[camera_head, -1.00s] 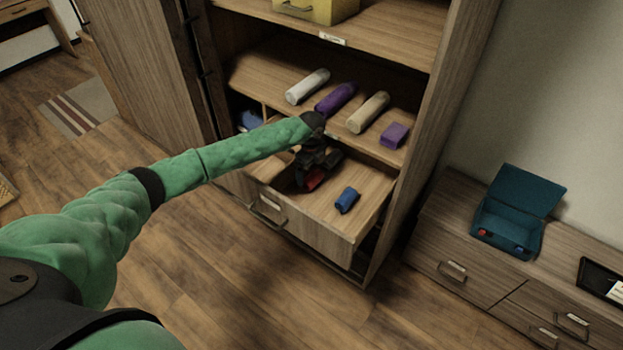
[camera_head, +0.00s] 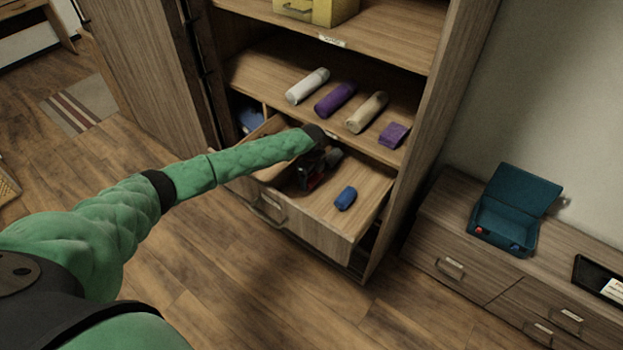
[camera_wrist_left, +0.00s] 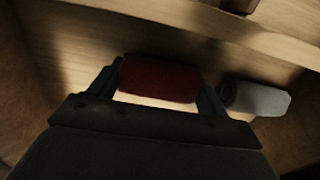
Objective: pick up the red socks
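The red socks (camera_wrist_left: 158,78) are a dark red roll between the two fingers of my left gripper (camera_wrist_left: 160,88) in the left wrist view. A finger touches each end of the roll, so the gripper looks shut on it. In the head view my left gripper (camera_head: 312,172) is inside the open drawer (camera_head: 320,222), and only a little red shows there. Whether the roll is clear of the drawer floor is hard to tell. My right gripper is not in view.
A blue roll (camera_head: 346,198) lies in the drawer, right of my gripper. A grey roll (camera_wrist_left: 254,98) lies close by on the right in the wrist view. The shelf (camera_head: 262,80) above holds several rolled items. A teal box (camera_head: 508,215) stands open on the right cabinet.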

